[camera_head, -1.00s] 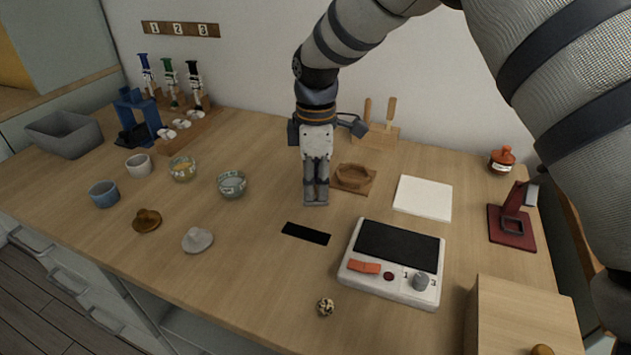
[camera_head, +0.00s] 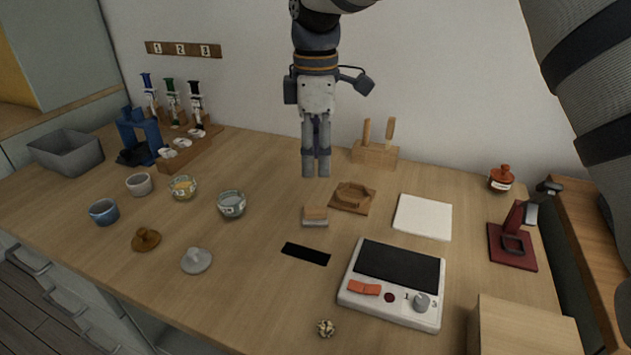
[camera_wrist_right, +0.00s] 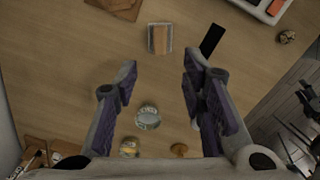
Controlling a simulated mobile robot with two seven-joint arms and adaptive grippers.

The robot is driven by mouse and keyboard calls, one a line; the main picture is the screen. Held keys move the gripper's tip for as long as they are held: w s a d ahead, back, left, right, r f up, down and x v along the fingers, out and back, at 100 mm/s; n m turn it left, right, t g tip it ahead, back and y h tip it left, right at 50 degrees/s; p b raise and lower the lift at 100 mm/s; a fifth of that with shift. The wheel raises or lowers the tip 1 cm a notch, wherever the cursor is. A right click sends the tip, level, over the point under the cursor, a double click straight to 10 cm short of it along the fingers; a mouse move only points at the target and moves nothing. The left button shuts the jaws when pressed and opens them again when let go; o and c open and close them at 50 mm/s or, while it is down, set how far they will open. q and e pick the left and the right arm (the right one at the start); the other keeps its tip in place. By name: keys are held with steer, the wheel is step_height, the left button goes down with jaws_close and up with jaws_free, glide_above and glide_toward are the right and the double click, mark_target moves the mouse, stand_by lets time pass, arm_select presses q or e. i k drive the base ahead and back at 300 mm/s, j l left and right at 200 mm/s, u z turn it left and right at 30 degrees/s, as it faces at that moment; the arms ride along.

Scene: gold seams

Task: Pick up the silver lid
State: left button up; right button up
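The silver lid (camera_head: 196,260), a pale disc with a small knob, lies on the table's front left part. My right gripper (camera_head: 316,172) points down above the table, up and to the right of the silver lid. In the right wrist view its fingers (camera_wrist_right: 160,85) are apart with nothing between them. My left gripper is not in view.
A small wood-topped block (camera_head: 315,216) lies beneath my right gripper, near a black strip (camera_head: 306,253). Two patterned bowls (camera_head: 232,204) (camera_head: 184,187) and two cups (camera_head: 103,211) (camera_head: 139,184) stand near the lids. A white scale-like device (camera_head: 391,283) stands right.

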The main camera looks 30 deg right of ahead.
mark_target(196, 260)
steer(key=k, duration=1.5)
